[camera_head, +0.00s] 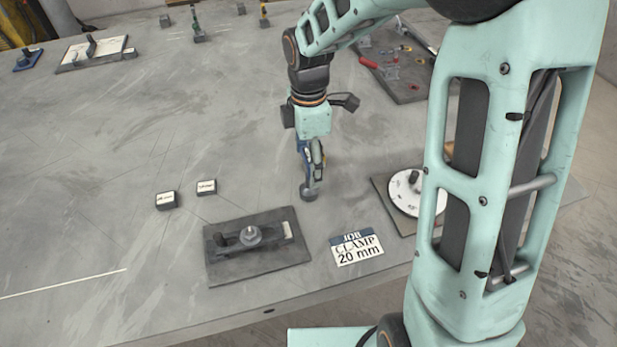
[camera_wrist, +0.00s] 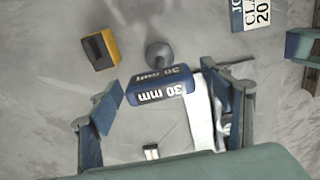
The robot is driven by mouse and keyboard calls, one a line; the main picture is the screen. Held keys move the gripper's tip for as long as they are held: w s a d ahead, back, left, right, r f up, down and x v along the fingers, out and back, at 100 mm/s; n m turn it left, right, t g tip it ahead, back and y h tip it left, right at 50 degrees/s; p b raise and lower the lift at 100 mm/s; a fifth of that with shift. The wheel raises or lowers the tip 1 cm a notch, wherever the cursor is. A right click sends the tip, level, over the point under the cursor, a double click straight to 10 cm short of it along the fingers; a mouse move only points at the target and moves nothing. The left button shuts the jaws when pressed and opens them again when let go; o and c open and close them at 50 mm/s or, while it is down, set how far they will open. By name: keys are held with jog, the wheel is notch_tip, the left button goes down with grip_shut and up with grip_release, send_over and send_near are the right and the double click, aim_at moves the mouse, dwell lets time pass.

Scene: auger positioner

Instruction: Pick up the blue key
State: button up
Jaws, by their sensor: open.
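The blue key (camera_wrist: 160,86) shows in the wrist view as a dark blue body with "30 mm" labels. A round grey end (camera_wrist: 159,55) shows just beyond it. My gripper (camera_wrist: 162,92) is open, with one blue-padded finger on each side of the blue body. The right finger is very close to it; I cannot tell whether they touch. In the head view my gripper (camera_head: 311,155) points down at the table, and a grey round foot (camera_head: 308,193) shows below it. The fingers hide most of the key there.
A job card (camera_head: 356,249) reads "CLAMP 20 mm". A dark plate with a clamp (camera_head: 258,264) lies to its left, and a white dial (camera_head: 404,196) to its right. Two small labelled blocks (camera_head: 166,200) lie left. A yellow-black block (camera_wrist: 100,48) shows in the wrist view.

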jog(key=c, duration=1.3)
jog(key=shift+c, duration=0.2)
jog(key=shift+r, duration=0.2)
